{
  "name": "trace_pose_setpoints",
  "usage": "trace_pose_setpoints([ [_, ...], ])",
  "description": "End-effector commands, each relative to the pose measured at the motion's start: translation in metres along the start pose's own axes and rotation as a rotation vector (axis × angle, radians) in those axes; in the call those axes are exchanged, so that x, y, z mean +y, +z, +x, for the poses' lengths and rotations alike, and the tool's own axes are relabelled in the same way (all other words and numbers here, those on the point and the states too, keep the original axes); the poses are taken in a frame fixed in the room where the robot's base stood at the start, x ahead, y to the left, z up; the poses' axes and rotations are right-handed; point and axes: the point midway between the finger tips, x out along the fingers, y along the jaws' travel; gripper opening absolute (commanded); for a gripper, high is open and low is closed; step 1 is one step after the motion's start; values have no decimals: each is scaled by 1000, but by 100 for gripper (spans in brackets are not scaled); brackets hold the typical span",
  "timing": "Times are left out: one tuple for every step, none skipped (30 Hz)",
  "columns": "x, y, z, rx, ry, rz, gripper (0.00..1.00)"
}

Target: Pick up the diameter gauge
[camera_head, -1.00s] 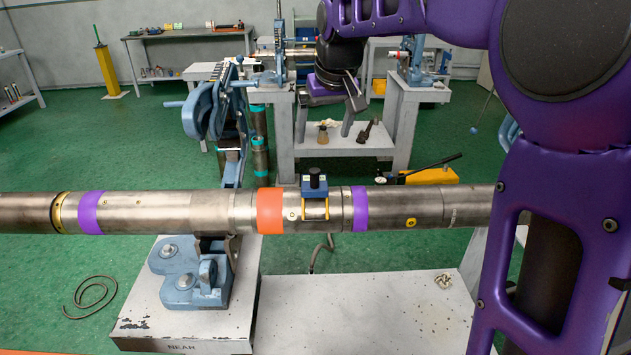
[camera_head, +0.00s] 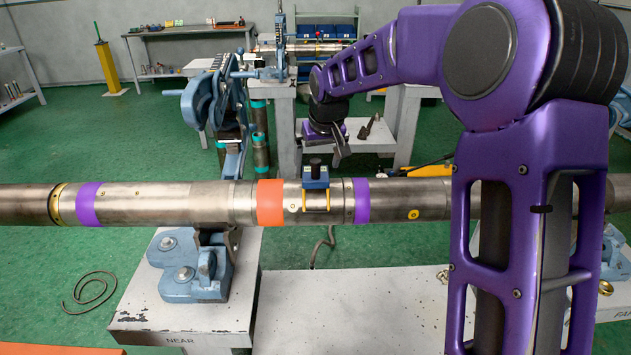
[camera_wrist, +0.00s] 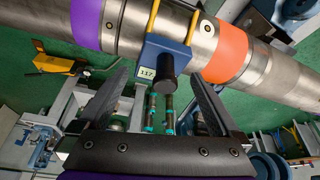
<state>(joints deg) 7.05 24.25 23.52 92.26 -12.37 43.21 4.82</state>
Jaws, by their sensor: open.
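The diameter gauge (camera_head: 315,182) is a small blue block with a black knob on top and yellow arms. It sits on top of the long steel pipe (camera_head: 140,202), between an orange band and a purple band. In the wrist view the gauge (camera_wrist: 168,56) shows a label reading 117, and its black knob points toward my gripper. My gripper (camera_wrist: 160,82) is open and empty. Its two fingers lie on either side of the knob in the picture, apart from it. In the head view my gripper (camera_head: 335,150) appears above and slightly right of the gauge.
A blue vise (camera_head: 190,265) holds the pipe above a white bench (camera_head: 345,308) marked NEAR. A yellow tool (camera_head: 425,171) lies behind the pipe at right. My arm covers the pipe's right part.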

Motion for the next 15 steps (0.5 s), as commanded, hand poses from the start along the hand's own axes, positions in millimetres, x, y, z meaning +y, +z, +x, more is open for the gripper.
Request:
trace_pose_setpoints([
  [1,2,11,-2,-1,1,100],
  [1,2,16,-3,-1,1,100],
  [1,2,22,-3,-1,2,100],
  [1,2,26,-2,-1,1,100],
  [1,2,29,-2,-1,0,100],
  [1,1,32,-1,-1,0,100],
  [1,1,33,0,-1,0,100],
  [1,1,33,0,0,0,100],
  [1,1,33,1,0,0,100],
  [1,1,33,1,0,0,100],
  [1,1,33,1,0,0,100],
  [1,1,33,1,0,0,100],
  [1,1,33,1,0,0,98],
  [1,1,33,0,0,0,93],
  [1,1,33,0,0,0,86],
])
